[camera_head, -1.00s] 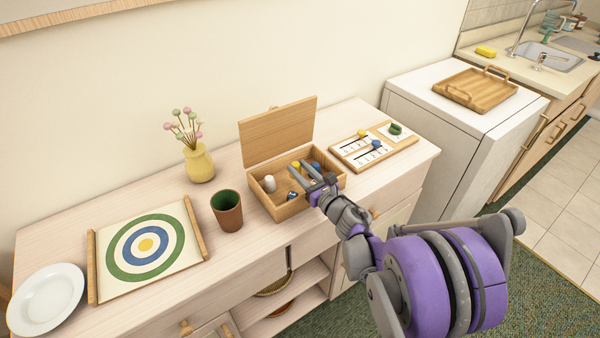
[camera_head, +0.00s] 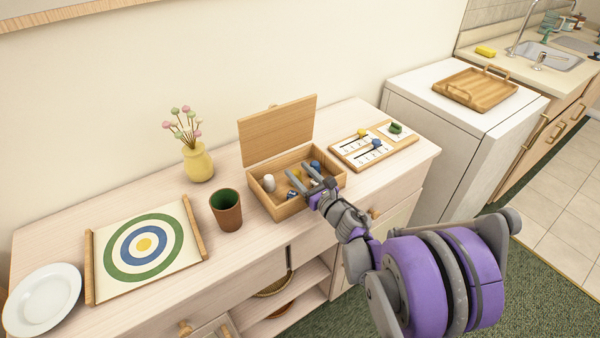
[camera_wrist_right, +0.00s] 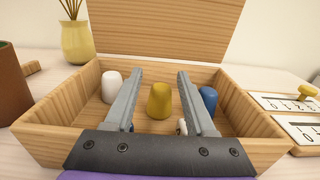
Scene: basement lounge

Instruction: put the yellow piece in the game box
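The yellow piece (camera_wrist_right: 160,101) stands upright inside the wooden game box (camera_wrist_right: 60,112), as the right wrist view shows. In the head view the yellow piece (camera_head: 297,174) is small and partly hidden by my gripper. The game box (camera_head: 283,211) sits on the sideboard with its lid (camera_head: 278,130) raised. My right gripper (camera_wrist_right: 158,75) is open over the box, one finger on each side of the yellow piece, with a visible gap on both sides. A white piece (camera_wrist_right: 111,86) and a blue piece (camera_wrist_right: 207,99) are also in the box. My left gripper is not in view.
A brown cup (camera_head: 227,211) stands left of the box, with a yellow vase (camera_head: 198,165) behind it. A scoreboard (camera_head: 349,153) with yellow and blue knobs lies to the right. A target board (camera_head: 115,285) and white plate (camera_head: 42,302) are farther left.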

